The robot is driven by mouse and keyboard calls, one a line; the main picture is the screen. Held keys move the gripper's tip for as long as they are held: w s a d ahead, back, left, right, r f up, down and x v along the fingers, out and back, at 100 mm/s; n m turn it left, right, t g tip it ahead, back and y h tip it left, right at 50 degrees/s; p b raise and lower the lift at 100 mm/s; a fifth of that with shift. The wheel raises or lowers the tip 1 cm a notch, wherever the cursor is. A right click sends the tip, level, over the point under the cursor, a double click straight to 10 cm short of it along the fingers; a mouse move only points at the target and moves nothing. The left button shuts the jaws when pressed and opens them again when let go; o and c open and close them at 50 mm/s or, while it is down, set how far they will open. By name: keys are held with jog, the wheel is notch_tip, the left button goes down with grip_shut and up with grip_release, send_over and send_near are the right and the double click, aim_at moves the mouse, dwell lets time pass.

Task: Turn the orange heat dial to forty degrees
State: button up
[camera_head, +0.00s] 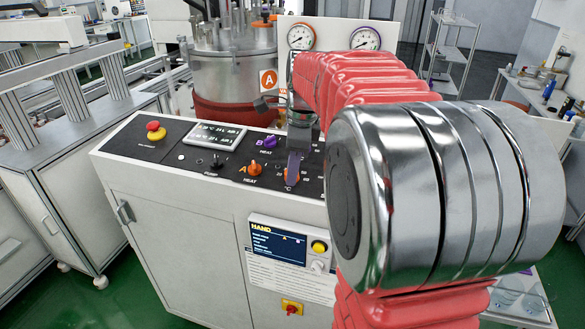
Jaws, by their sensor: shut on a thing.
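The orange heat dial (291,176) sits on the black top panel of the white control cabinet, with number marks and "°C" near it. My gripper (293,165) reaches down onto this dial from above and is shut on it. Its fingers hide part of the dial, so its pointer and set value cannot be read. A second orange knob (254,168), marked A and HEAT, stands to the left. A purple knob (270,141), marked B and HEAT, stands behind.
A red emergency button (155,131) and a display (214,136) are on the panel's left part. A black knob (217,160) sits between. A metal vessel (235,70) with an orange A tag stands behind. Two gauges (301,37) are at the back.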

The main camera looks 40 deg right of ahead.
aim_at(299, 188)
jog(key=shift+m, duration=0.5)
jog(key=o, duration=1)
jog(key=shift+o, duration=0.2)
jog(key=shift+r, duration=0.15)
jog(key=v, duration=1.3)
jog(key=shift+r, duration=0.2)
jog(key=shift+s+a, duration=0.1)
